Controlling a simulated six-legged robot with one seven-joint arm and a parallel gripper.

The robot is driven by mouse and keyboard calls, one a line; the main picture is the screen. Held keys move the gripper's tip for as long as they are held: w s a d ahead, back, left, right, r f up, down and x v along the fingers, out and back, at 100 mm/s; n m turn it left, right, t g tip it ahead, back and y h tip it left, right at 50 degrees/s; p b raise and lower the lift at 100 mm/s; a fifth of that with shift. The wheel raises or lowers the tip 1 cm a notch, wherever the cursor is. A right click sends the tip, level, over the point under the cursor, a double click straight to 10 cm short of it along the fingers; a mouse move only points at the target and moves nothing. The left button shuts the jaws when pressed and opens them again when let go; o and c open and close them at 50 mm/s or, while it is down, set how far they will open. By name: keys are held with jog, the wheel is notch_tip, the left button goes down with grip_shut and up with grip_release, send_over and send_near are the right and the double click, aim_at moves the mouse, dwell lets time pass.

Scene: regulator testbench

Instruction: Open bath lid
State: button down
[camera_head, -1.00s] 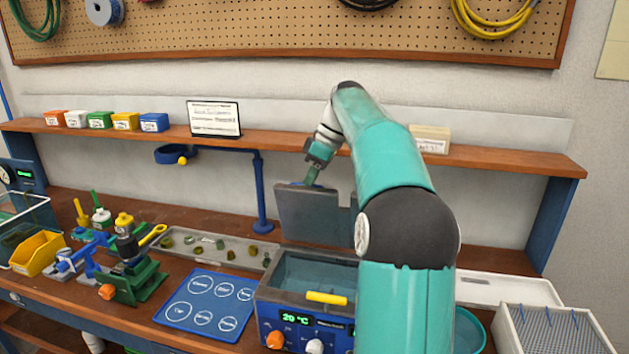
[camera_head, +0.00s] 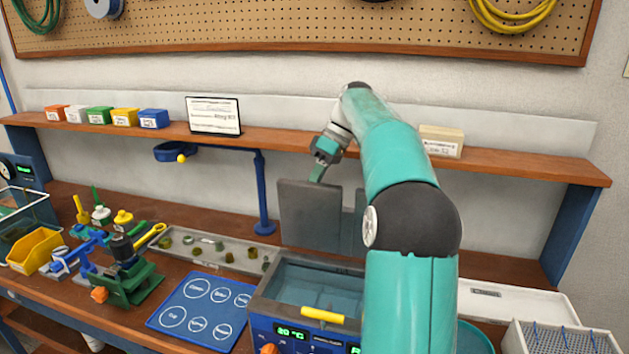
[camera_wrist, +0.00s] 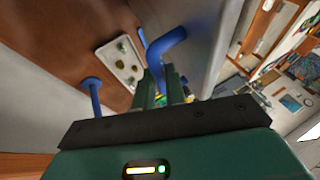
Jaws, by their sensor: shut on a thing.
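The water bath (camera_head: 330,290) stands at the front of the bench, with its basin uncovered and a yellow bar on its front rim. Its grey lid (camera_head: 310,215) stands roughly upright at the back of the basin, facing forward. My gripper (camera_head: 319,173) is at the lid's top edge, reaching down from behind my teal arm. In the wrist view my gripper (camera_wrist: 165,88) is shut on the blue bent handle (camera_wrist: 167,45), next to the grey lid panel (camera_wrist: 205,45). My arm hides the right part of the bath and lid.
A wooden shelf (camera_head: 280,140) with small boxes and a sign runs behind the lid. A blue post (camera_head: 262,195) stands left of it. A parts tray (camera_head: 215,252), a blue mat (camera_head: 200,308) and a green fixture (camera_head: 127,285) lie left. A white tray (camera_head: 520,300) is right.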

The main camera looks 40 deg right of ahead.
jog(key=shift+w+d+f+g+y, duration=0.3)
jog(key=shift+w+d+y, duration=0.1)
jog(key=shift+w+d, duration=0.15)
jog(key=shift+w+d+f+g+y, duration=0.3)
jog(key=shift+w+d+y, duration=0.1)
jog(key=shift+w+d, duration=0.1)
jog(key=shift+d+r, duration=0.1)
jog(key=c, duration=1.5)
grip_release()
jog(key=shift+o, duration=0.2)
jog(key=shift+d, duration=0.1)
jog(key=shift+s, duration=0.1)
